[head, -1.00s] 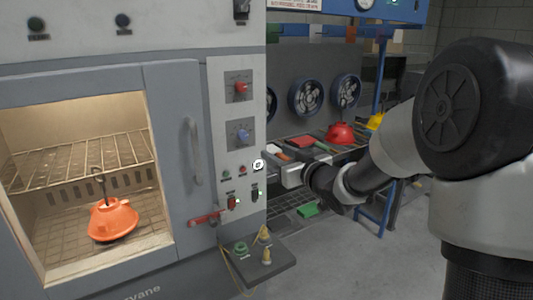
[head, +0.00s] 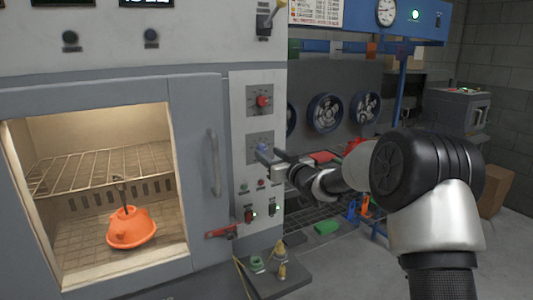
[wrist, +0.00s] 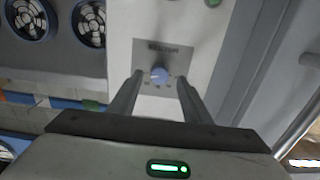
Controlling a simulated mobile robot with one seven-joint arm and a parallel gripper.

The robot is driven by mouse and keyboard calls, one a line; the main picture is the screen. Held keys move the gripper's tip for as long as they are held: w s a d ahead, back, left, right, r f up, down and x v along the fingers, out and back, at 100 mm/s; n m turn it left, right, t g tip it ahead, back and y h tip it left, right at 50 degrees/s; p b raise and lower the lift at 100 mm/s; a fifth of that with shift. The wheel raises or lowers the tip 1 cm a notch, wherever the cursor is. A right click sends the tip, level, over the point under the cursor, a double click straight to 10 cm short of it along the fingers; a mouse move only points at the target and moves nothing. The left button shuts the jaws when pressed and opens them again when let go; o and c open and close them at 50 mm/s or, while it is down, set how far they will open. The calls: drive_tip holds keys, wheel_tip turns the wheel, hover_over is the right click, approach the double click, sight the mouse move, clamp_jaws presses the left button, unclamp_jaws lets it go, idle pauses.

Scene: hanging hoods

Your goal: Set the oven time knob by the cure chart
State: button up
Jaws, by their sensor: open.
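The grey oven's control panel (head: 240,170) carries a red knob (head: 264,101) above a blue knob (head: 262,147), each on a grey plate. I cannot read which is the time knob. My gripper (head: 267,153) is open at the blue knob. In the wrist view the blue knob (wrist: 159,74) shows between the two spread fingertips, apart from both. Whether the fingers reach its depth is unclear. The cure chart (head: 316,12) hangs at upper right, its text too small to read.
The oven door handle (head: 214,163) stands left of the panel. Switches and a red lever (head: 222,231) sit below the knobs. A small shelf (head: 280,283) with yellow and green parts juts out below. Fans (head: 325,113) and a rack stand to the right.

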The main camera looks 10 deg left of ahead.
sight(262, 149)
drive_tip(key=shift+x, duration=1.35)
drive_tip(key=c, duration=1)
drive_tip(key=shift+c, duration=0.2)
